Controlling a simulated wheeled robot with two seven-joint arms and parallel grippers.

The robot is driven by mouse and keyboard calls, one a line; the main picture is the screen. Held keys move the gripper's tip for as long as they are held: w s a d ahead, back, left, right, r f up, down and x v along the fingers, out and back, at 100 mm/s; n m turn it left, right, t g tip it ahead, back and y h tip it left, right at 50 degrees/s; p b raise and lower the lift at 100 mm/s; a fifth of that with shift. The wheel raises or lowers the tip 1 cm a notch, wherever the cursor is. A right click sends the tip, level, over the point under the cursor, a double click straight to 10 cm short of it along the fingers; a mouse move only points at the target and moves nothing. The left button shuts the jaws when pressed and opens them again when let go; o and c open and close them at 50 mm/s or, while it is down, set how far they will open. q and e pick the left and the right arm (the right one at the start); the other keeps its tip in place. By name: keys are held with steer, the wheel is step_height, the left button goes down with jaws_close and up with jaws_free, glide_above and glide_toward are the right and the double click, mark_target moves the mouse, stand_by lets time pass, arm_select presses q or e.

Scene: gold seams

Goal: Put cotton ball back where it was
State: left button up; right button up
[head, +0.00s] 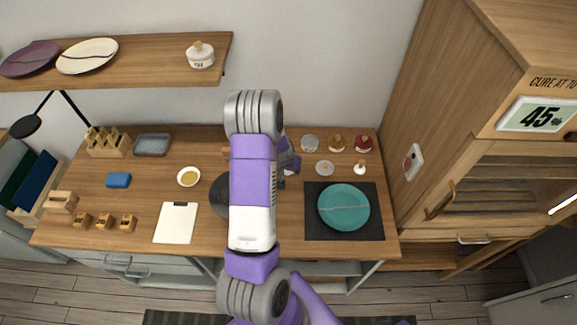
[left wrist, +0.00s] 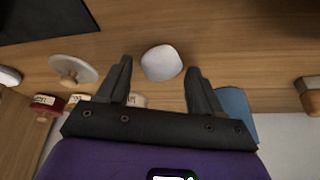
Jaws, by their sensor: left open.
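The cotton ball (left wrist: 162,62) is a white rounded lump over the wooden worktop in the left wrist view. My left gripper (left wrist: 159,68) is open, with one finger on each side of the ball and a gap at both sides. Whether the ball is level with the fingertips or below them I cannot tell. In the head view my own arm hides the ball and most of the left gripper. My right gripper is not in view.
Several small jars, one with a red top (head: 363,144), stand at the back right near a pale lid (head: 325,168). A teal plate (head: 343,208) lies on a black mat (head: 312,232). A small bowl (head: 188,177) and white clipboard (head: 176,223) lie left of my arm.

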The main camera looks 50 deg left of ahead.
arm_select(q)
steer(key=shift+r, duration=0.2)
steer(key=p+v, duration=0.4)
steer(key=v, duration=0.8)
